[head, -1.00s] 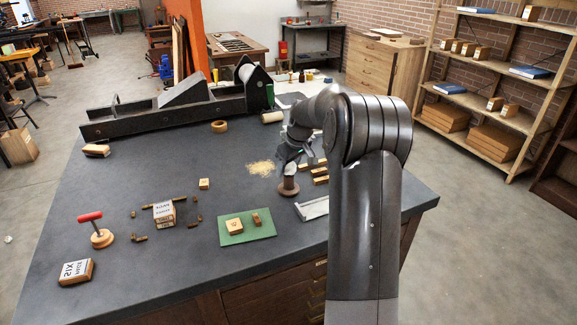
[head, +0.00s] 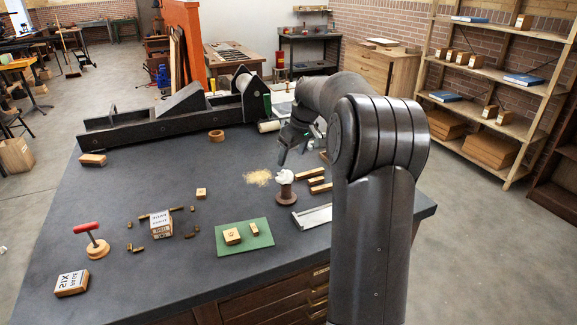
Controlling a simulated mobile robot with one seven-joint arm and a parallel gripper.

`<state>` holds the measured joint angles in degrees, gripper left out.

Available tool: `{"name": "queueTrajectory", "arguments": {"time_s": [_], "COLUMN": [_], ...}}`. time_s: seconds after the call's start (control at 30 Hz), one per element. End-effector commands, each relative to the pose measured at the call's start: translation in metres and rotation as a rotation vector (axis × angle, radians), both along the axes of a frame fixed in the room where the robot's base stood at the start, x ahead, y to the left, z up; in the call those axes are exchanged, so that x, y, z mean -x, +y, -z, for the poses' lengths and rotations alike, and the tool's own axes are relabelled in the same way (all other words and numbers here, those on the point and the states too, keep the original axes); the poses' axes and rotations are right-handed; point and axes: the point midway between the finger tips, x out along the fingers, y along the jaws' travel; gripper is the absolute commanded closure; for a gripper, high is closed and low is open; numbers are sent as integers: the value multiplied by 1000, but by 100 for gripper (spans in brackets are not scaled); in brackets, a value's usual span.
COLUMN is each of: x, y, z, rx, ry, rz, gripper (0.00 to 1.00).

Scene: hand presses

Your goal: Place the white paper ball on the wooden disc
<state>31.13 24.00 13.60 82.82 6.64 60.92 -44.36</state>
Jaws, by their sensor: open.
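The white paper ball (head: 285,177) is a crumpled lump in the head view. It rests on top of a dark brown, round wooden piece (head: 287,196), which looks like a disc with a short raised middle and stands on the dark bench top. My gripper (head: 292,155) is open and empty, just above and behind the ball, with its fingers pointing down. A gap shows between the fingers and the ball.
Several small wooden bars (head: 317,180) lie right of the ball, and a metal tray (head: 313,216) is in front. Shavings (head: 259,177) lie to the left. A green mat (head: 262,243) with small blocks is nearer.

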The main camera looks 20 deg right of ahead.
Motion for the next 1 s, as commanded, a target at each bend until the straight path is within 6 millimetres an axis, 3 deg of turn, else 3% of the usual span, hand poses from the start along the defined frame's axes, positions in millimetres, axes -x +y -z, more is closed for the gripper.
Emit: {"name": "queueTrajectory", "arguments": {"time_s": [0.1, 0.3, 0.47, 0.57, 0.7, 1.0], "x": [4, 7, 20, 41, 84, 187], "y": [-2, -2, 16, 42, 81, 144], "z": [-14, -23, -35, -49, -68, -84], "rx": [1, 0, 15, 33, 61, 79], "ry": [0, 1, -2, -6, -19, -71], "rz": [0, 0, 11, 31, 79, 193], "gripper": [30, 30, 30, 30, 30, 30]}}
